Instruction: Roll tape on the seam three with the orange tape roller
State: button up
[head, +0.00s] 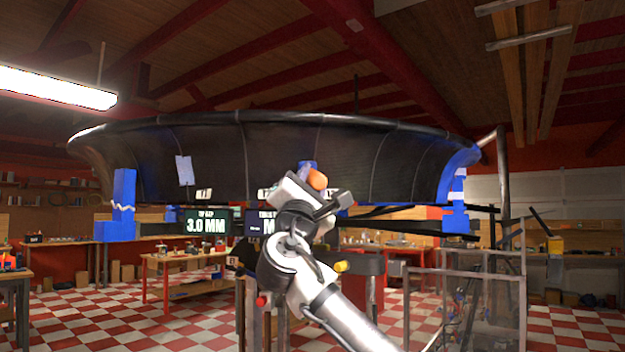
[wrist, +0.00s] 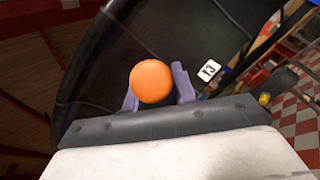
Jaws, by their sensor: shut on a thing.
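The large black duct ring (head: 280,150) spans the head view, with thin vertical seams on its wall. My gripper (head: 308,168) is raised in front of the ring's lower middle wall. A white tag reading V3 (wrist: 209,70) is on the wall to the right of the roller. I cannot tell whether the roller touches the wall.
Blue supports (head: 123,203) hold the ring at left and right (head: 458,205). A screen reading 3.0 MM (head: 206,222) stands below the ring. A light paper (head: 184,170) hangs on the left wall. A grey frame cart (head: 465,300) stands at lower right; workbenches line the back.

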jog(key=shift+w+r, duration=0.1)
jog(key=shift+w, duration=0.25)
jog(key=shift+a+r+p, duration=0.1)
jog(key=shift+r+p, duration=0.05)
jog(key=shift+p, duration=0.15)
jog(key=d, duration=0.4)
jog(key=shift+w, duration=0.4)
dwell(1.1)
jog(key=shift+a, duration=0.1)
jog(key=shift+p, duration=0.3)
dwell(1.0)
